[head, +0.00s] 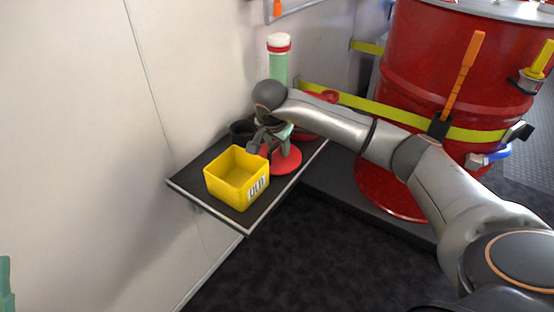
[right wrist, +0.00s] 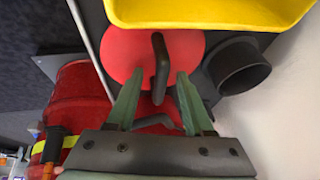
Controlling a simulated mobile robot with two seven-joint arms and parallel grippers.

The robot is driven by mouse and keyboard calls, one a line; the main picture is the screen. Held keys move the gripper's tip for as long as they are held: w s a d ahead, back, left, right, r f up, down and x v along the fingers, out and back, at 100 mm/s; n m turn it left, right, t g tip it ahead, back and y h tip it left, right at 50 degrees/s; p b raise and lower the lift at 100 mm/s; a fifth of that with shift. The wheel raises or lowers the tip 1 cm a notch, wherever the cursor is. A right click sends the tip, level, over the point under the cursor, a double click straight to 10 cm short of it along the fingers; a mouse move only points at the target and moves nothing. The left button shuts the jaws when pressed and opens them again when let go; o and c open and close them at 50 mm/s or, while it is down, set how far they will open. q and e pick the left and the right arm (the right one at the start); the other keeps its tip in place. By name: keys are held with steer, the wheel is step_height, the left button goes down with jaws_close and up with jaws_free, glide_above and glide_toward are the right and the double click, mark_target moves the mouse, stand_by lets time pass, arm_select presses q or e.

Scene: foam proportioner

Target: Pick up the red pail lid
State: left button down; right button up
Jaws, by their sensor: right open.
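The red pail lid (head: 287,161) is a flat round red disc on the dark shelf, behind and right of the yellow bin. In the right wrist view the lid (right wrist: 122,50) shows with a dark upright handle (right wrist: 161,65). My right gripper (head: 277,143) is above the lid, pointing down. Its green fingers (right wrist: 159,74) are open, with the handle showing between their tips; I cannot tell whether they touch it. A green tip at the left edge of the head view looks like part of my left gripper (head: 6,286); its jaws do not show.
The yellow bin (head: 236,190) stands close to the lid on the shelf (head: 210,208). A dark round cup (right wrist: 238,66) is beside the lid. A green bottle (head: 279,66) stands behind. A large red drum (head: 420,70) is right; the wall bounds the left.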

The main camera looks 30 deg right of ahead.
jaws_close()
stand_by(0.4)
